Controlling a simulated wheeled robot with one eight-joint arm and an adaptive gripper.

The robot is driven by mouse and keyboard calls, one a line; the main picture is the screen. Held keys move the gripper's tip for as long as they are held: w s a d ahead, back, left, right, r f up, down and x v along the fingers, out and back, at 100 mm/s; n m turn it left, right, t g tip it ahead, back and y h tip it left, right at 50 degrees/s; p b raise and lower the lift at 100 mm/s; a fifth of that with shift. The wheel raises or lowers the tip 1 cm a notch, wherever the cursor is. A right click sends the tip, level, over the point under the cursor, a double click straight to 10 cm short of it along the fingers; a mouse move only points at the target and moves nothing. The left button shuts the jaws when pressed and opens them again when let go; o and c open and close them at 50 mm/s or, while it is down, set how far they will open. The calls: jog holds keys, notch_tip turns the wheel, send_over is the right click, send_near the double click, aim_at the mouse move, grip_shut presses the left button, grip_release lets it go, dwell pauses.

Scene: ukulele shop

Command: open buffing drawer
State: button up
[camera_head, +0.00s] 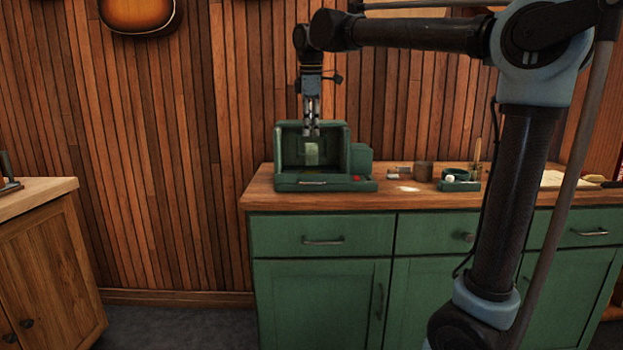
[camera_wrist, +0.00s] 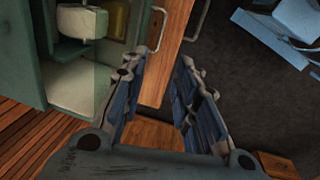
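A green buffing machine (camera_head: 361,160) with an open-fronted hood stands at the left end of the counter. Along its base runs a low front panel with a thin metal handle (camera_head: 312,183); this looks like the buffing drawer, and I cannot tell whether it is pulled out at all. In the wrist view the handle (camera_wrist: 161,28) lies beyond my fingers, apart from them. A pale buffing wheel (camera_wrist: 82,22) shows inside the hood. My gripper (camera_head: 311,131) hangs pointing down in front of the hood's opening. Its two fingers (camera_wrist: 157,95) are spread, with nothing between them.
The wooden counter (camera_head: 420,199) sits on green cabinets; a cabinet drawer (camera_head: 280,238) below the machine is shut. A cup (camera_head: 423,171) and a small green tray (camera_head: 463,186) stand right of the machine. A wooden cabinet (camera_head: 45,255) is at the left, with floor between.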

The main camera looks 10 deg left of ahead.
aim_at(311, 175)
jog(key=w+f, duration=0.1)
jog(key=f, duration=0.4)
jog(key=w+f, duration=0.1)
jog(key=f, duration=0.5)
jog(key=w+f, duration=0.1)
jog(key=f, duration=0.5)
jog(key=shift+a, duration=0.4)
grip_shut()
